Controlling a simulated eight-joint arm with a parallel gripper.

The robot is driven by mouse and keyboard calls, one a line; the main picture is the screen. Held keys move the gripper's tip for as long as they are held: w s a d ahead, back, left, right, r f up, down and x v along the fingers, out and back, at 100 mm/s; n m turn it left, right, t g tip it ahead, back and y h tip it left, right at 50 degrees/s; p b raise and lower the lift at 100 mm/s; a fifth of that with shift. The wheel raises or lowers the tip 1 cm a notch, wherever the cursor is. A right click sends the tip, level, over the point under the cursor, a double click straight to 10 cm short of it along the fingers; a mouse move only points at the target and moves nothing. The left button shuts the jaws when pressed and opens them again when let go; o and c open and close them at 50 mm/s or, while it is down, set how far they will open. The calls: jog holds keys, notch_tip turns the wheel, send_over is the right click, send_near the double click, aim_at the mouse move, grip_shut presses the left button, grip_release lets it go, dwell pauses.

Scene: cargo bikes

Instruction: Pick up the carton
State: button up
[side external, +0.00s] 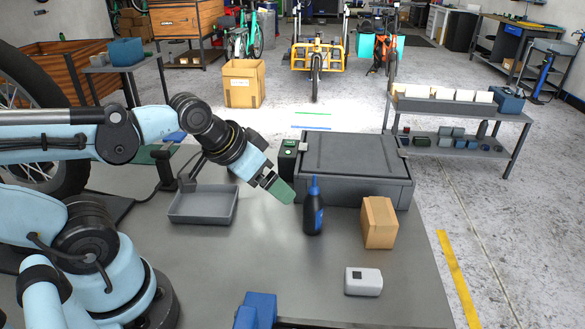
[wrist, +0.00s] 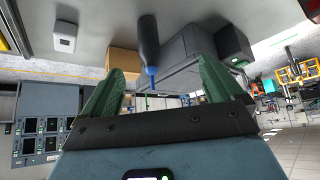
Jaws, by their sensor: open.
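The brown carton (side external: 379,222) stands on the grey bench toward its right side, just in front of the grey case. It also shows in the wrist view (wrist: 123,61), partly hidden behind my left finger. My gripper (side external: 281,190) is above the bench, left of the carton and apart from it, tilted down to the right. Its green fingers are spread and empty in the wrist view (wrist: 159,88). A dark bottle with a blue nozzle (side external: 313,212) stands between my gripper and the carton.
A large grey case (side external: 352,160) lies behind the bottle and carton. A white device (side external: 363,281) sits in front of the carton. A grey tray (side external: 203,205) is at left and a blue object (side external: 256,310) at the front edge. Bare bench lies between them.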

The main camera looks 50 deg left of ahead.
jog(key=w+d+m+y, duration=0.1)
jog(key=w+m, duration=0.1)
jog(key=m, duration=0.1)
jog(key=w+d+m+g+y, duration=0.1)
jog(key=w+m, duration=0.1)
jog(key=m, duration=0.1)
jog(key=w+d+m, duration=0.1)
jog(key=w+m, duration=0.1)
jog(key=m, duration=0.1)
jog(key=shift+w+d+m+g+y, duration=0.1)
jog(key=shift+d+m+g+y, duration=0.2)
jog(key=shift+d+g+y, duration=0.1)
jog(key=m+t+y, duration=0.3)
jog(key=m+y, duration=0.4)
jog(key=m, duration=0.9)
send_near(380, 224)
jog(key=shift+w+a+f, duration=0.1)
jog(key=shift+w+f, duration=0.2)
jog(key=shift+f, duration=0.15)
jog(key=shift+w+a+f, duration=0.15)
jog(key=shift+w+f, duration=0.15)
jog(key=shift+f, duration=0.2)
jog(key=shift+s+d+f+m+t, duration=0.2)
jog(key=shift+d+f+m+t, duration=0.1)
jog(key=shift+d+f, duration=0.05)
jog(key=x, duration=1.1)
jog(key=shift+w+a+r, duration=0.1)
jog(key=shift+w+a, duration=0.15)
jog(key=shift+a, duration=0.2)
